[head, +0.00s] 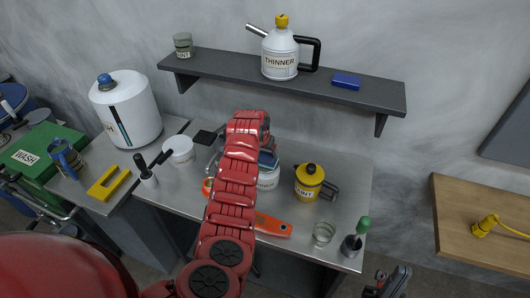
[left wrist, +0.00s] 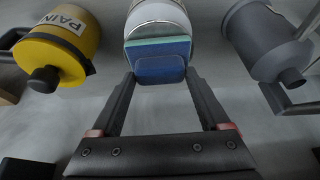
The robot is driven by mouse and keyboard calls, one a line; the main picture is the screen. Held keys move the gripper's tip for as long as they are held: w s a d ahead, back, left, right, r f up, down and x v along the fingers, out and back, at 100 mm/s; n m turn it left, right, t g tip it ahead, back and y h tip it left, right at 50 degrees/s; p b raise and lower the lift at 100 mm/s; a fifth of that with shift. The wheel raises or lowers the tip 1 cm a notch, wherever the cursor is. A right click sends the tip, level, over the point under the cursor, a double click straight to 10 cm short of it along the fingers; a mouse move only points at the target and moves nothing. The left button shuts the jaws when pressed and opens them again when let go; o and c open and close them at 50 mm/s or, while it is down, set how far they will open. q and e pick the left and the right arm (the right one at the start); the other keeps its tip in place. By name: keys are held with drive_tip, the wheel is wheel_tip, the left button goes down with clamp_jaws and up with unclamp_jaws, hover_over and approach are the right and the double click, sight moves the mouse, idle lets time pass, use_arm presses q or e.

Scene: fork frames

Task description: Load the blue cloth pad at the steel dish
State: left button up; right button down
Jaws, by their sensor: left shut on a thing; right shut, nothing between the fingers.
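In the left wrist view, a blue pad (left wrist: 161,68) sits between the fingertips of my left gripper (left wrist: 160,82), which is shut on it. A teal layer shows along the pad's far edge, close against a white container with a metal rim (left wrist: 158,14); I cannot tell whether they touch. In the head view my red left arm hides most of this gripper, and a blue-teal edge (head: 268,159) shows beside the arm, above a white labelled jar (head: 267,180). My right gripper (head: 386,284) is shut and empty at the bottom right. I cannot make out a steel dish for certain.
A yellow paint can (head: 309,182) stands right of the jar; a grey can (left wrist: 262,40) is on its other side. A shelf (head: 375,93) overhangs behind.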

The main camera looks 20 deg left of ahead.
sight(265, 155)
use_arm(q)
drive_tip(key=shift+r, duration=0.1)
idle(0.4)
wheel_tip(265, 155, up, 2)
drive_tip(key=shift+r, duration=2.4)
